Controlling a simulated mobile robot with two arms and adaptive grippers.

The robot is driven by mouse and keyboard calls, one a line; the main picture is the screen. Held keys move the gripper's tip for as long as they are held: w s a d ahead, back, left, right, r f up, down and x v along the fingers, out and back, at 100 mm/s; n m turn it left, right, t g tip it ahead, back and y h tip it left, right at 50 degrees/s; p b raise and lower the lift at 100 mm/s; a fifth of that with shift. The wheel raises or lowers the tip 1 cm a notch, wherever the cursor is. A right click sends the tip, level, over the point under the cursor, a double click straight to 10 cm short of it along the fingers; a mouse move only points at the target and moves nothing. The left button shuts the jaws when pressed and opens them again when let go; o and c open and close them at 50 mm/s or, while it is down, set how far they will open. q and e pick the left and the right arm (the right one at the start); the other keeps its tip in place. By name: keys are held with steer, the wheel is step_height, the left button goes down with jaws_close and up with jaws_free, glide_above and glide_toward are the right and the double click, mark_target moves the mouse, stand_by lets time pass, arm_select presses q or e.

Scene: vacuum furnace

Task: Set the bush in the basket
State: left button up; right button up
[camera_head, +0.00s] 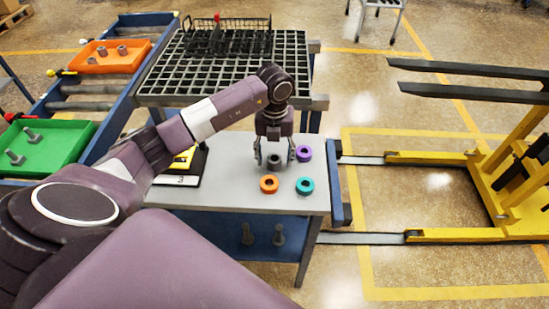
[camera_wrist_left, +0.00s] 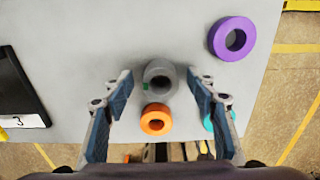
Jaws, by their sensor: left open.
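A grey bush (camera_head: 274,161) with a round hole stands on the grey worktable (camera_head: 225,200). In the left wrist view the bush (camera_wrist_left: 160,77) has a small green mark and sits between the two fingertips, with a gap on each side. My left gripper (camera_head: 275,156) is open and points down over the bush. It also shows in the left wrist view (camera_wrist_left: 159,84). The black wire basket (camera_head: 228,40) stands on the slotted grate table behind, with something small and red at its rim. My right gripper is out of view.
Purple (camera_head: 304,153), teal (camera_head: 305,186) and orange (camera_head: 269,184) rings lie close around the bush. An orange tray (camera_head: 110,58) with grey pieces and a green tray (camera_head: 50,145) with bolts are farther left. A yellow forklift (camera_head: 500,190) stands right.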

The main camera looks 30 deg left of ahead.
arm_select(q)
steer(key=shift+f, duration=0.35)
steer(key=shift+c, duration=0.6)
steer(key=c, duration=1.3)
steer(key=shift+r, duration=0.1)
jaws_close()
